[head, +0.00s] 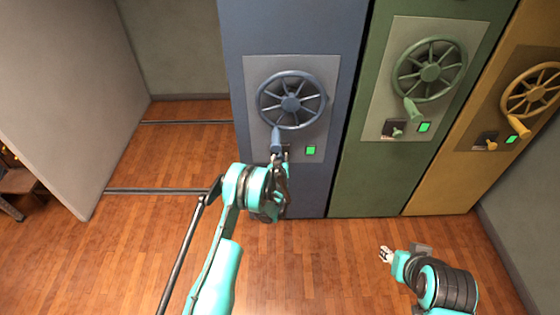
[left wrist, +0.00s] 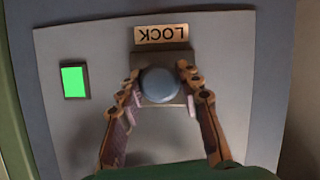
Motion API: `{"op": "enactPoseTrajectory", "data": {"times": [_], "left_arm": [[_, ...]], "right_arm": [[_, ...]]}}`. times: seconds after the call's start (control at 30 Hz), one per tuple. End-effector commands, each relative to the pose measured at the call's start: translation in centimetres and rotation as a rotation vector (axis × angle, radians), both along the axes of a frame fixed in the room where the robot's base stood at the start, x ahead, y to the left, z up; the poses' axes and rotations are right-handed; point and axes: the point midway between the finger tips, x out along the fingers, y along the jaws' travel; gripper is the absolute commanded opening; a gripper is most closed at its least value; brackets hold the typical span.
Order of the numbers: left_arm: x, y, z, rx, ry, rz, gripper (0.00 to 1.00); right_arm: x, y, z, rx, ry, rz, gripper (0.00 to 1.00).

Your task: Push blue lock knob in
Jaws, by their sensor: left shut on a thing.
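The blue lock knob (left wrist: 160,85) shows in the left wrist view as a round blue-grey end on a square mount, under an upside-down LOCK plate (left wrist: 162,34). My left gripper (left wrist: 160,79) has one finger on each side of the knob and is shut on it. In the head view my left gripper (head: 280,163) is at the lower part of the grey panel (head: 324,75) on the blue cabinet (head: 236,62), and it hides the knob. My right gripper (head: 385,255) is low at the right, apart from the cabinets; its jaw opening is unclear.
A blue wheel (head: 291,103) with a handle (head: 276,141) is just above my left gripper. A lit green square (head: 311,150) is beside it. Green (head: 362,185) and yellow (head: 440,190) cabinets stand to the right. The wooden floor in front (head: 330,265) is clear.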

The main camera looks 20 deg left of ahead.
Motion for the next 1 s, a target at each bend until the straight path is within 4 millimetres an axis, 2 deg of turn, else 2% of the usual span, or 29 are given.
{"op": "enactPoseTrajectory", "data": {"times": [0.2, 0.23, 0.3, 0.67, 1.0], "left_arm": [[0.2, 0.1, 0.1, 0.001, -0.005, 0.000, 0.00], [0.2, 0.1, 0.1, 0.001, -0.005, 0.000, 0.42], [0.2, 0.1, 0.1, 0.001, -0.004, 0.000, 0.56], [-0.3, 0.0, 0.3, 0.000, -0.003, 0.000, 0.56], [-5.2, -1.1, 2.4, 0.000, -0.003, 0.000, 0.56]], "right_arm": [[0.0, 0.0, -0.1, 0.000, 0.000, 0.000, 0.40], [0.0, 0.0, -0.1, 0.000, 0.000, 0.000, 0.40], [0.0, 0.0, -0.1, 0.000, 0.000, 0.000, 0.40], [0.0, 0.0, -0.1, 0.000, 0.000, 0.000, 0.40], [0.0, 0.0, -0.1, 0.000, 0.000, 0.000, 0.40]]}}
